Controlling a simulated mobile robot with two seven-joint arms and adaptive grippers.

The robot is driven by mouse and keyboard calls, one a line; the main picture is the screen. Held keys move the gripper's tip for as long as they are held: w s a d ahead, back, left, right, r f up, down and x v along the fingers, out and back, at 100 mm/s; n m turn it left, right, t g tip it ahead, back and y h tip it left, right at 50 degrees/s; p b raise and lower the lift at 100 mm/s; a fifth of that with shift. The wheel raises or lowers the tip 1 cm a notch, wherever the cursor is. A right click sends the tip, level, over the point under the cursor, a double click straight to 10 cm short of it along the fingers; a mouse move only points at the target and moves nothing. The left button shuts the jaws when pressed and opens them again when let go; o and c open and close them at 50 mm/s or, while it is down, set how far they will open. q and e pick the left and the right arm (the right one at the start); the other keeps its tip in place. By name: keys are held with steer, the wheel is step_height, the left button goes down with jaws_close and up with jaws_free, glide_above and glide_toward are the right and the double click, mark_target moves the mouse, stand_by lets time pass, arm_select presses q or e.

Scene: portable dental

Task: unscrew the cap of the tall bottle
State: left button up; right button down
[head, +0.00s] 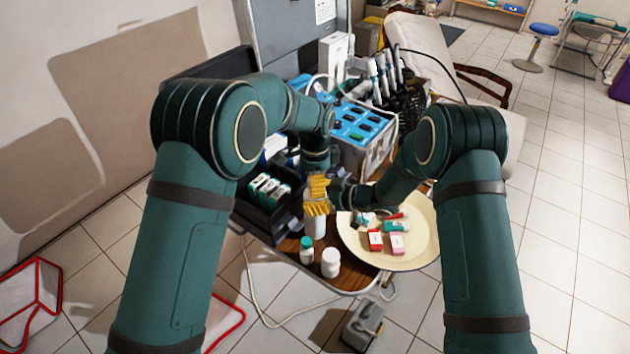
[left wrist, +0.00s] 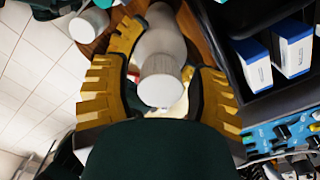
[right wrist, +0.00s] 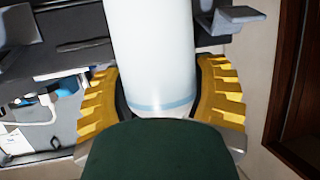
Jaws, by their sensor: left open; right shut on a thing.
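The tall bottle (head: 316,228) is white, and only its lower part shows under my grippers in the head view. My right gripper (right wrist: 160,100) is shut on its body; the right wrist view shows the white body with a pale blue band (right wrist: 165,105) between the yellow fingers. My left gripper (head: 318,186) is above, pointing down. In the left wrist view the round white cap (left wrist: 161,90) lies between its open fingers, with the bottle's body beyond. I cannot tell whether either finger touches the cap. In the head view the cap is hidden.
A short white bottle (head: 331,263) and a small green-capped bottle (head: 307,250) stand close in front on the wooden table (head: 355,276). A cream round plate (head: 420,250) with small boxes is at right. A black tray (head: 245,213) with boxes is at left, and a blue-topped unit (head: 372,160) is behind.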

arm_select(q)
steer(key=shift+r, duration=0.15)
steer(key=shift+o, duration=0.5)
step_height(320, 180, up, 8)
steer(key=shift+f, duration=4.15)
jaws_close()
steer(key=shift+c, duration=0.5)
jaws_free()
steer(key=shift+r, duration=0.1)
